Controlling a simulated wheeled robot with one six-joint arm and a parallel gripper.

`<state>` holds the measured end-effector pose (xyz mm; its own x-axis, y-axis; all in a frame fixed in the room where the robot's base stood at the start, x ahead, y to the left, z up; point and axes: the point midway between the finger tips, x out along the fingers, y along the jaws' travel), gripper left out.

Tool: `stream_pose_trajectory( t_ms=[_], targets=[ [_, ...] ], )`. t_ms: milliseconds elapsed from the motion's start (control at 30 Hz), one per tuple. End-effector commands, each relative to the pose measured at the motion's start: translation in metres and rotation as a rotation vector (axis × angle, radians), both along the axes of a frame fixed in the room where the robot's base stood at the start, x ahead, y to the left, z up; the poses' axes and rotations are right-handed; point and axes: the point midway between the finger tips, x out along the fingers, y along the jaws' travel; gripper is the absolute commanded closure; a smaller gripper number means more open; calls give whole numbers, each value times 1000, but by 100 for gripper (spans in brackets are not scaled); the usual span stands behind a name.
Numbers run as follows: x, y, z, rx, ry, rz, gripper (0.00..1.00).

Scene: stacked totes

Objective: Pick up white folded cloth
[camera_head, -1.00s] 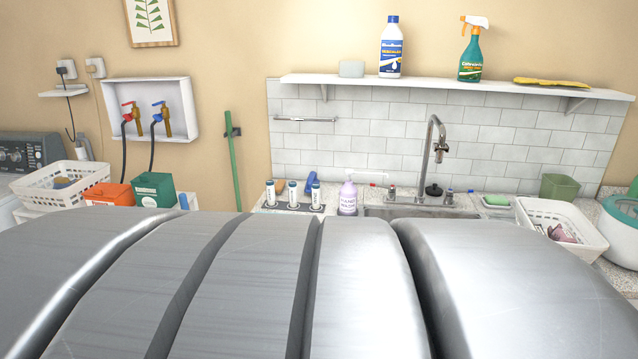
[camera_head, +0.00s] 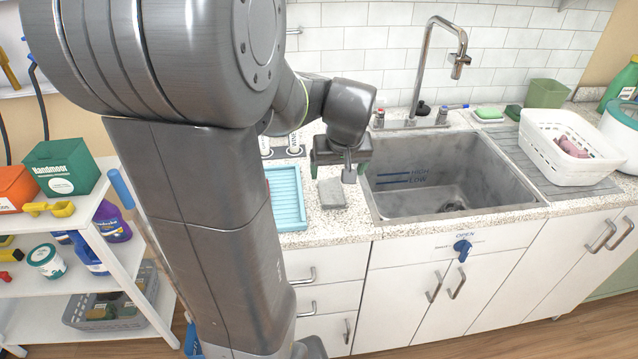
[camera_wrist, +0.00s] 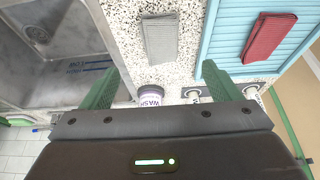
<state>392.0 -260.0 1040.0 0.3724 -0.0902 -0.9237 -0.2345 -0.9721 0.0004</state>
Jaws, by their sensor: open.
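A light grey folded cloth (camera_head: 332,193), the nearest match to the white folded cloth, lies flat on the speckled counter between the blue tray and the sink. It also shows in the wrist view (camera_wrist: 160,38), at the upper middle, beyond my fingertips. My gripper (camera_head: 340,160) is above the counter, close to the cloth. In the wrist view my gripper (camera_wrist: 162,70) has its two green fingers wide apart, with nothing between them.
A sink (camera_head: 440,175) is right of the cloth. A blue tray (camera_head: 287,200) is left of it; a red folded cloth (camera_wrist: 269,37) lies there. A soap bottle (camera_wrist: 151,100) and white-labelled bottles (camera_wrist: 192,94) stand near my fingers. A white basket (camera_head: 570,172) sits far right.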

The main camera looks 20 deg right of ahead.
Motion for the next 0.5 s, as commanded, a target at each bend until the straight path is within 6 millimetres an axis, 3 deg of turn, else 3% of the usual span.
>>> stream_pose_trajectory(
  t_ms=[200,500],
  targets=[
    [15,-2,-40,2,6,3,16],
    [25,-5,-61,1,1,1,16]
  ],
)
